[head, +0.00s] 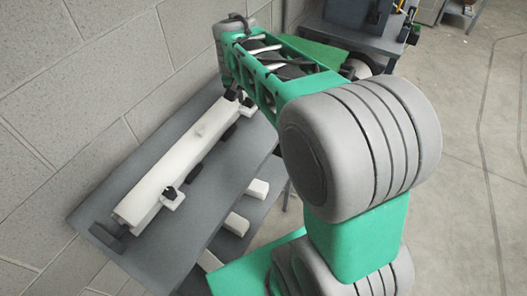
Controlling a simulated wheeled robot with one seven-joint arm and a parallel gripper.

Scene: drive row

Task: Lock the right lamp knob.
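A long white bar-shaped fixture (185,155), perhaps the lamp, lies along a grey bench (120,185) beside the wall. A small black knob (169,192) sits on a white block at its near end. Another dark part (229,132) shows on the fixture's right side farther along, partly in shadow; I cannot tell whether it is a knob. I cannot tell which is the right lamp knob, or whether either is locked. My arm reaches over the fixture's far end. My gripper (238,97) is small and mostly hidden below my wrist there; its fingers cannot be made out.
A block wall (70,90) runs along the bench's left side. White blocks (237,223) show lower down, at the bench's right side. A dark machine (355,25) stands at the back. Bare concrete floor (475,130) lies to the right.

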